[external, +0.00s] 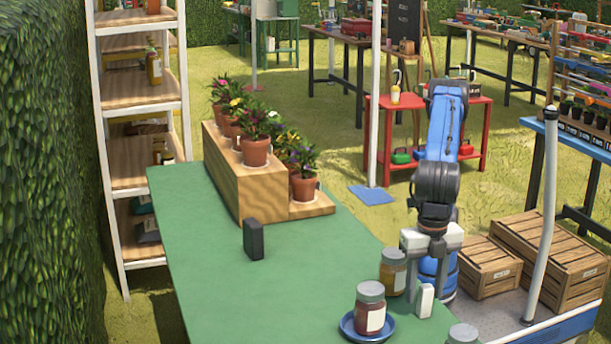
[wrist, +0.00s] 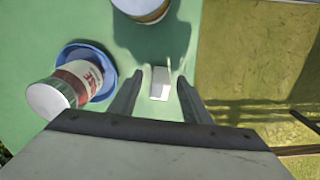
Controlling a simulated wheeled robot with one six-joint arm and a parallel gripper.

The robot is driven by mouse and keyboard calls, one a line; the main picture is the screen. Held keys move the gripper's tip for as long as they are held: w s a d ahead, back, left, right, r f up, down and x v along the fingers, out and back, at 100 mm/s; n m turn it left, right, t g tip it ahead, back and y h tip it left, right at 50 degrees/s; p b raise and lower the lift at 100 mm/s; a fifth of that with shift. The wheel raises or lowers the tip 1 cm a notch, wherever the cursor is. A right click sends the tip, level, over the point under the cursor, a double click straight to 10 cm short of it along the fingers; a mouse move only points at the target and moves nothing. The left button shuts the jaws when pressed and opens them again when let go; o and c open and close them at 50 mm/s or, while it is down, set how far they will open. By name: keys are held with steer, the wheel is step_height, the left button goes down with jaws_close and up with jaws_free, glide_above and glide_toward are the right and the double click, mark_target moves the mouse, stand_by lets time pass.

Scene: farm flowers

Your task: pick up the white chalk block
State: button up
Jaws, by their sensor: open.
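The white chalk block (external: 425,300) stands upright near the right edge of the green table, below my gripper (external: 427,283). In the wrist view the white block (wrist: 160,83) lies between the two open fingers of my gripper (wrist: 157,92), close to their tips. A gap of green table shows on both sides of the block. I cannot tell exactly how far the fingertips reach down along it.
A honey-coloured jar (external: 392,272) stands close to my gripper. A dark red jar (external: 370,306) sits in a blue saucer (external: 346,327) at the left. A grey lid (external: 463,334) shows at the front. A black block (external: 253,239) and wooden plant stand (external: 235,185) are farther back.

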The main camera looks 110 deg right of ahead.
mark_target(425, 300)
steer(key=f, duration=0.3)
steer(key=shift+a+f, duration=0.25)
steer(key=shift+c, duration=0.4)
jaws_close()
steer(key=shift+r, duration=0.1)
